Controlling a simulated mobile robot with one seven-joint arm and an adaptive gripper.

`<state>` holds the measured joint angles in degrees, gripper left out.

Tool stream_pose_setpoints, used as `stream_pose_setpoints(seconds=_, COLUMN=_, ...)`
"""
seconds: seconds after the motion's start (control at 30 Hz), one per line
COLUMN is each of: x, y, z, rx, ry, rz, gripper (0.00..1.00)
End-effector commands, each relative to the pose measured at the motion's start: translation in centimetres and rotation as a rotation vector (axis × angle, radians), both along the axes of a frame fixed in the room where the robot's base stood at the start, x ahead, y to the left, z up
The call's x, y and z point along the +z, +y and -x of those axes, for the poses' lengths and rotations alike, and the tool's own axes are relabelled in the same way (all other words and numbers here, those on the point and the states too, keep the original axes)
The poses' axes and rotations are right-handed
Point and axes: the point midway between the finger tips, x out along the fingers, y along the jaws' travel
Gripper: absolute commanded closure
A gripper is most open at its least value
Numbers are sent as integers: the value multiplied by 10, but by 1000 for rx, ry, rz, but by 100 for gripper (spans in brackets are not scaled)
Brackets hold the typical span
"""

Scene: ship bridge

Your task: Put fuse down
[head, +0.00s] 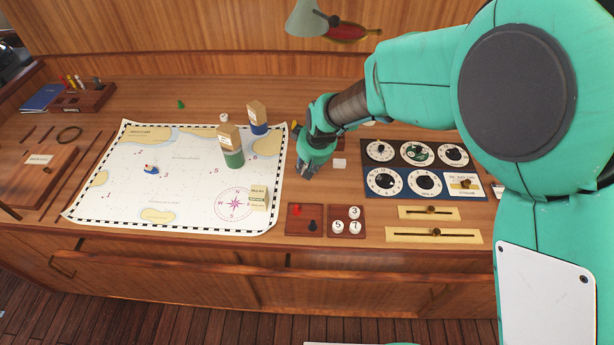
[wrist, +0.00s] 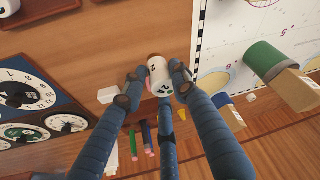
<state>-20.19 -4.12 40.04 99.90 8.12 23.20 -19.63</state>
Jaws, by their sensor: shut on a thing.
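My gripper (wrist: 155,85) is shut on the fuse (wrist: 160,72), a small white cylinder with dark markings and a brownish end. In the wrist view it sits between the fingertips, above the wooden desk top. In the head view my gripper (head: 304,172) is low over the desk, just right of the chart's right edge, and the fuse is mostly hidden there. I cannot tell whether the fuse touches the desk.
A chart (head: 190,178) bears a green cylinder (head: 231,152) and a blue one (head: 257,122). A red tray (head: 335,232) with white numbered pieces, a tray with pawns (head: 293,226), a white block (head: 340,163) and dial panels (head: 403,172) lie nearby.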

Motion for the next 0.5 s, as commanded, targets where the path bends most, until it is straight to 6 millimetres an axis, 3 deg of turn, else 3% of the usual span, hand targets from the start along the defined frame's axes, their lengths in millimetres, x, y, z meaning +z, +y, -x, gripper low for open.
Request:
stream_pose_setpoints(seconds=0.3, x=-2, y=0, z=0, rx=0, ry=0, rz=0, gripper=98)
stream_pose_setpoints(seconds=0.5, x=-22, y=0, z=1, rx=1, ry=3, rz=1, gripper=98)
